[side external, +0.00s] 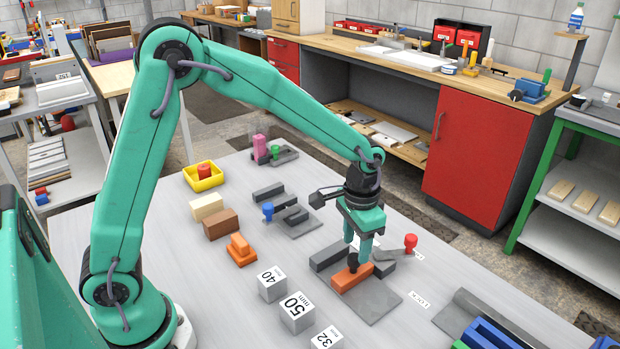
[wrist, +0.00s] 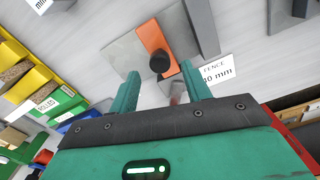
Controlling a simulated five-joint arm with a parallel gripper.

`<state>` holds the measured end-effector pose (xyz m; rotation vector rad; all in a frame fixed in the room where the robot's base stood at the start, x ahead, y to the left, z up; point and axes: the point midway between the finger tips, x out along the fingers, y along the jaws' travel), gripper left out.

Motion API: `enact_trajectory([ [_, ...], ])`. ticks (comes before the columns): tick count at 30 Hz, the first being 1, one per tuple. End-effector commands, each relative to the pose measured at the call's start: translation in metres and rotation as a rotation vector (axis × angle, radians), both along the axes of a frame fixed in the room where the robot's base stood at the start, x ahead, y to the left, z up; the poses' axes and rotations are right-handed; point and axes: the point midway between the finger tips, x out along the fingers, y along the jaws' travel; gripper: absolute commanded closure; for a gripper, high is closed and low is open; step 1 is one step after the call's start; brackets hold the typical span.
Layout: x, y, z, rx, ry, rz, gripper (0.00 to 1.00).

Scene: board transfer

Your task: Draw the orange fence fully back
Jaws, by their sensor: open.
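The orange fence (side external: 352,277) is a low bar on a grey plate (side external: 376,304), with a dark grey block (side external: 328,257) behind it. A black knob (wrist: 160,62) stands up from the fence. My gripper (side external: 359,257) points down over the fence, its fingers open. In the wrist view the orange bar (wrist: 151,36) runs away from the knob, and the knob shows between the two open fingertips (wrist: 160,72). I cannot tell whether either finger touches the knob. A lever with a red knob (side external: 410,241) stands just right of the fence.
White numbered blocks (side external: 297,313) stand front left of the plate. An orange piece (side external: 240,249), a brown block (side external: 221,224) and a yellow tray (side external: 203,178) lie farther left. Another grey fixture with a blue knob (side external: 268,208) is behind. Blue parts (side external: 487,335) occupy the front right.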

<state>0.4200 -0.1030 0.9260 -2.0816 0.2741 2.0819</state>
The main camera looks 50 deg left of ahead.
Motion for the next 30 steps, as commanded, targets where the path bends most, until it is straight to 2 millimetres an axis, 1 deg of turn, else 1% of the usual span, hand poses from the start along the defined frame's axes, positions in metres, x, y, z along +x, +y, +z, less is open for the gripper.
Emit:
enact_trajectory([
  [3,0.000,0.000,-0.014,0.001,0.002,0.000,0.52],
  [9,0.000,0.000,-0.027,0.000,0.001,0.000,0.52],
  [19,0.000,0.000,-0.029,0.000,0.000,0.000,0.52],
  [23,0.000,0.000,-0.029,0.000,0.000,0.000,0.77],
  [24,0.000,0.000,-0.029,0.000,0.000,0.000,0.85],
  [26,0.000,0.000,-0.029,0.000,0.000,0.000,0.97],
  [27,0.000,0.000,-0.029,0.000,0.000,0.000,1.00],
  [30,0.000,0.000,-0.029,0.000,0.000,0.000,1.00],
])
